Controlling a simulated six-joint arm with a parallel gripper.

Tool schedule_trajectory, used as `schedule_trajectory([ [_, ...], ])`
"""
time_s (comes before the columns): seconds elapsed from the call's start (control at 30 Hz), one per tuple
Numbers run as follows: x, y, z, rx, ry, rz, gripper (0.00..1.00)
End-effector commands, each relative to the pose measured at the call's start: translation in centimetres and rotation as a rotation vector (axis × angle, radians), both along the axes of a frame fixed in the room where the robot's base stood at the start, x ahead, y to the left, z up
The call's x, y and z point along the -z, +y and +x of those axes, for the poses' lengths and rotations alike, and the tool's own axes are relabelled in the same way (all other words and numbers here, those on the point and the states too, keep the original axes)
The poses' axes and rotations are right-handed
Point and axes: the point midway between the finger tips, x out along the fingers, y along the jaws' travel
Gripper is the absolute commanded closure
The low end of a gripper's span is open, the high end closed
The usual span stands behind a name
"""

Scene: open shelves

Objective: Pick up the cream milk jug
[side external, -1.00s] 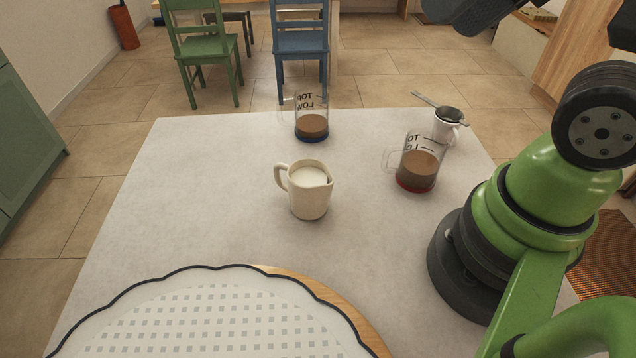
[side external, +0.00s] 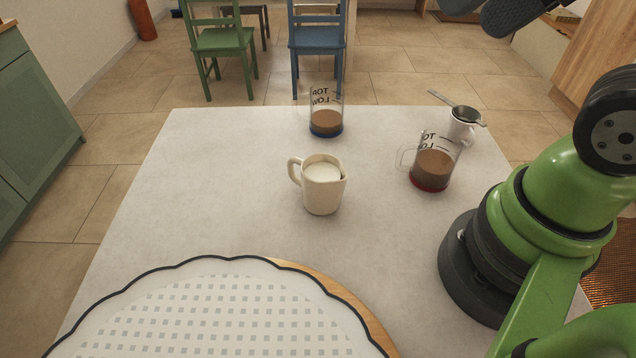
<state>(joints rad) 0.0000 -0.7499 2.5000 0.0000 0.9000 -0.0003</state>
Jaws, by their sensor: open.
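The cream milk jug (side external: 322,192) stands upright near the middle of the pale tabletop (side external: 230,190). Its handle is on the left and its spout points right. White milk shows inside. Dark finger-like parts of my gripper (side external: 515,14) show at the top right, cut off by the picture edge. It is open, high up and well apart from the jug. Nothing is seen held in the part that shows.
A glass cup with a blue base (side external: 326,122) stands behind the jug. A red-based glass cup (side external: 431,172) stands to its right, with a small white cup (side external: 461,130) under a strainer behind. A scalloped cloth (side external: 120,298) on a round wooden board (side external: 345,291) fills the front.

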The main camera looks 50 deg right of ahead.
Motion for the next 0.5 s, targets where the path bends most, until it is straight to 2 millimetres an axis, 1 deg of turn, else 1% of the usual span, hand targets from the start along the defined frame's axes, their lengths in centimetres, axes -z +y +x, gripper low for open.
schedule_trajectory([
  [0.07,0.0,0.0,0.2,-0.016,0.004,-0.010,0.27],
  [0.17,-0.1,0.1,1.2,-0.093,0.024,-0.065,0.27],
  [0.27,0.1,0.3,3.3,-0.253,0.059,-0.170,0.27],
  [0.37,0.8,0.8,6.1,-0.476,0.097,-0.297,0.27],
  [0.47,2.2,1.5,9.0,-0.716,0.132,-0.416,0.27],
  [0.5,2.9,1.8,10.0,-0.816,0.143,-0.460,0.27],
])
